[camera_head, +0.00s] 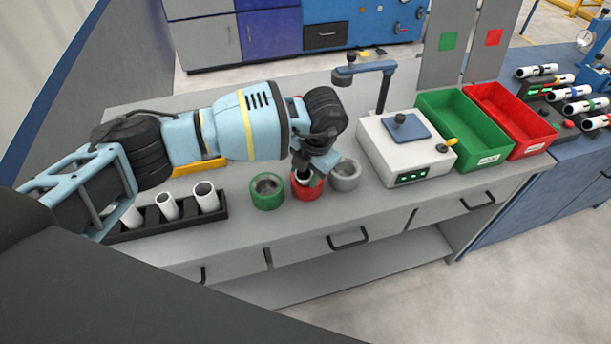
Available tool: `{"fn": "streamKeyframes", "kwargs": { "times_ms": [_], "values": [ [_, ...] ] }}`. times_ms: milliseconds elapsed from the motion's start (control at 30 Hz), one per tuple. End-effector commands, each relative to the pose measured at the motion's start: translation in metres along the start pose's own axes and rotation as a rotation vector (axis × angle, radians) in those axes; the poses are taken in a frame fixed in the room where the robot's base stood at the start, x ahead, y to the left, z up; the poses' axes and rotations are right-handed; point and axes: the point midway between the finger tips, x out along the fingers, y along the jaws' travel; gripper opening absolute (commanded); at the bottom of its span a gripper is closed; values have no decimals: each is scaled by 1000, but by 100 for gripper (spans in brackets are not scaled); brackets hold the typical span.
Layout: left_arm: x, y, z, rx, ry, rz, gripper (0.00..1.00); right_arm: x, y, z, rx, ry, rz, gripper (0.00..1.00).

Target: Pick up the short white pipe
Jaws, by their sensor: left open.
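My left gripper (306,170) points down over the red round holder (307,191), its fingertips at the holder's mouth. It is open. A small pale rim shows between the fingers inside the red holder; I cannot tell whether it is a short white pipe. Three white pipes, a right one (206,196), a middle one (167,207) and a left one (132,217), stand in a black rack (216,216) at the left of the bench. The left pipe is partly hidden by my arm. My right gripper is out of view.
A green round holder (267,195) and a grey one (345,176) flank the red holder closely. A white device (372,150) with a post stands to the right, then a green bin (463,130) and a red bin (509,120). More pipes lie on the far-right bench.

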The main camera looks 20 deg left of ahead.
Motion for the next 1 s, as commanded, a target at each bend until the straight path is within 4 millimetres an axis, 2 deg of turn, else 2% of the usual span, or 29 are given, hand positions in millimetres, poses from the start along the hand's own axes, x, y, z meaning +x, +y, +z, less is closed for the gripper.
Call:
{"fn": "streamKeyframes", "kwargs": {
  "times_ms": [267,500,767,867,1000],
  "values": [
    [3,0,0,1,-1,0,41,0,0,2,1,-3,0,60],
    [3,0,0,0,-1,0,13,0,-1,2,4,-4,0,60],
    [0,1,0,0,-2,0,13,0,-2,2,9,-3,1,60],
    [-10,3,1,-1,-5,1,13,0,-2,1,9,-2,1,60],
    [-34,9,1,-1,-6,1,13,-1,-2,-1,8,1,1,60]
  ]
}}
